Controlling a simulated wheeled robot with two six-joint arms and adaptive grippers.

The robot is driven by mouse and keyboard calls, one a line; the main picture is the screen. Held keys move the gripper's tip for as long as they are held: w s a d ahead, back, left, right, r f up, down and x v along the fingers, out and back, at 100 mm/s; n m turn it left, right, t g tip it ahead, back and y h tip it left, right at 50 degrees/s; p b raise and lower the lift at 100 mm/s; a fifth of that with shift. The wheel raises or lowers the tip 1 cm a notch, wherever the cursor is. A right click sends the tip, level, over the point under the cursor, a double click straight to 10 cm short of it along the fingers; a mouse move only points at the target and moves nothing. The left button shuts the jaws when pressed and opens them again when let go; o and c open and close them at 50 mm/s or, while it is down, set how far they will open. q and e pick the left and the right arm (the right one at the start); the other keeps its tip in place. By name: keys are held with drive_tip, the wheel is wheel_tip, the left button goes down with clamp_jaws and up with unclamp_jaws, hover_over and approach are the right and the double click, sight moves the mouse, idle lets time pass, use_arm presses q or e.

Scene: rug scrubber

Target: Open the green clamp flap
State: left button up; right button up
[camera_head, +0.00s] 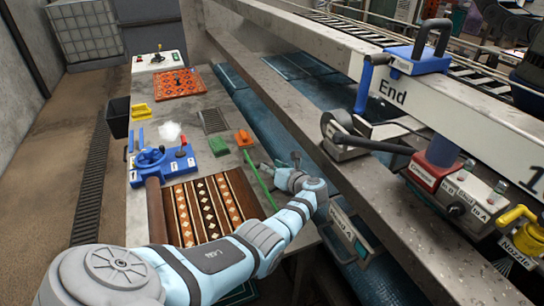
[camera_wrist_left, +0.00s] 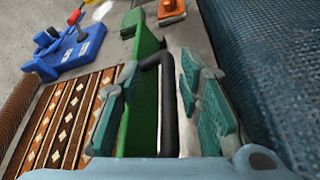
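The green clamp flap (camera_head: 259,184) is a long narrow green strip at the right edge of the grey table, beside the patterned rug. In the left wrist view the flap (camera_wrist_left: 146,100) stands as a green panel with a black bar handle (camera_wrist_left: 168,108) along its right side. My left gripper (camera_head: 284,172) is beside the flap in the head view. In the wrist view its teal finger pads (camera_wrist_left: 160,108) are spread apart, with the flap and handle between them. I cannot tell whether a pad touches the flap. My right gripper does not show.
A rolled-out brown rug (camera_head: 207,205) lies left of the flap. A long grey rail (camera_head: 330,160) runs close on the right, above blue mesh (camera_head: 247,105).

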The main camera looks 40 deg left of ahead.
use_arm(q)
wheel_tip(320, 180, up, 8)
drive_tip(key=shift+f, duration=0.2)
idle(0.3)
